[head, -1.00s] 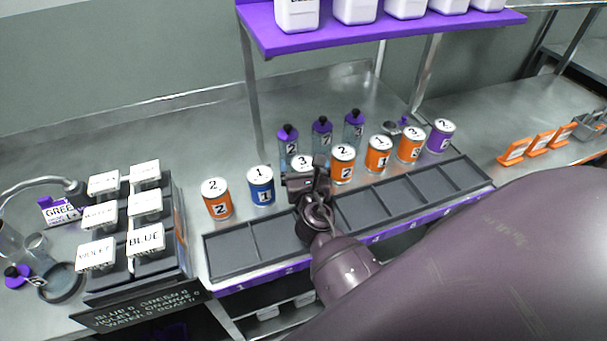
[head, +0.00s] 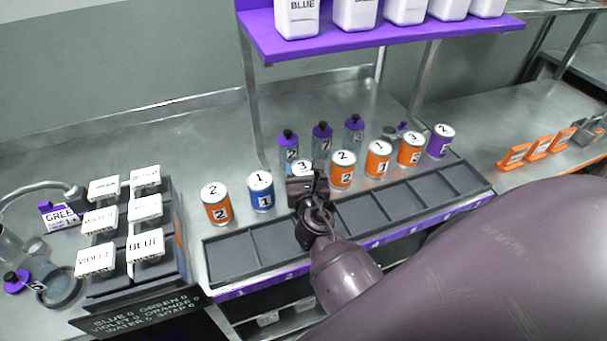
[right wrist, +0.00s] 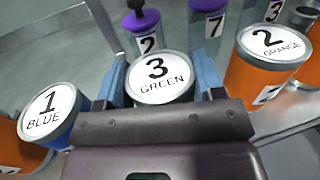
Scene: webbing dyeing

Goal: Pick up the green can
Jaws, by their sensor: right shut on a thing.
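The green can shows its white lid marked 3 GREEN in the right wrist view (right wrist: 160,76); in the head view only part of its lid (head: 302,168) shows behind my gripper. My right gripper (head: 306,180) is shut on this can, with one finger on each side of it in the wrist view (right wrist: 162,85). The can's side is mostly hidden. It is upright, and I cannot tell whether it is off the counter. My left gripper is not in view.
A blue can (head: 261,191) stands close on the left and an orange can (head: 342,170) close on the right. Purple-capped bottles (head: 322,139) stand behind. An empty divided tray (head: 270,244) lies in front. A purple shelf (head: 400,38) hangs above the back.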

